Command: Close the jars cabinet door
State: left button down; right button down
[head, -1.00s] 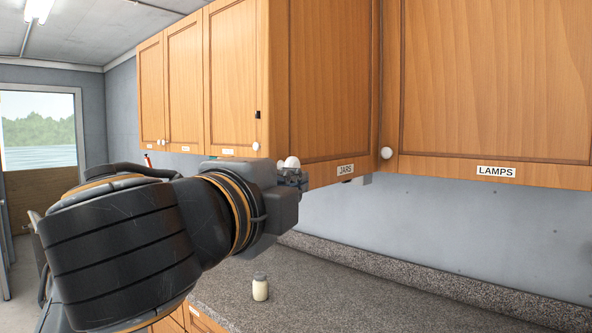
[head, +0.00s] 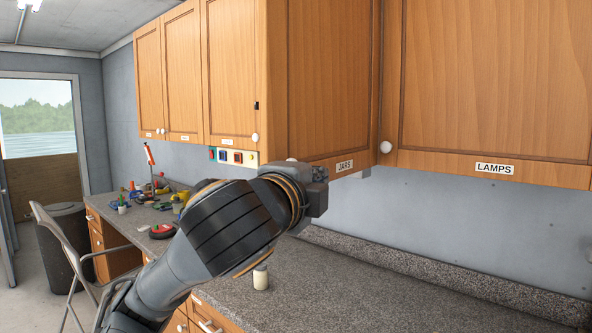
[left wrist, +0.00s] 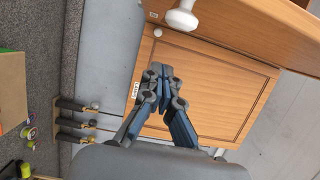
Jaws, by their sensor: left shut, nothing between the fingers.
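The jars cabinet door (head: 335,80) carries the JARS label (head: 344,166) and stands open at an angle, its left end swung toward me. My left gripper (head: 316,190) is at its lower left corner, low on the outer face; contact cannot be told. Its fingertips are hidden in the head view. In the left wrist view its fingers (left wrist: 160,82) are together and empty. A large white knob (left wrist: 182,18) is close by on a nearer panel. My right gripper is out of view.
The lamps door (head: 490,85) is shut at the right, with a white knob (head: 386,147). Tools clutter the far bench by a folding chair (head: 60,240). The counter's right part is clear.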

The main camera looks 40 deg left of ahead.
pick_arm(q)
jog(key=a, duration=0.3)
jog(key=shift+s+a+r, duration=0.1)
jog(key=shift+s+a, duration=0.15)
jog(key=shift+a, duration=0.15)
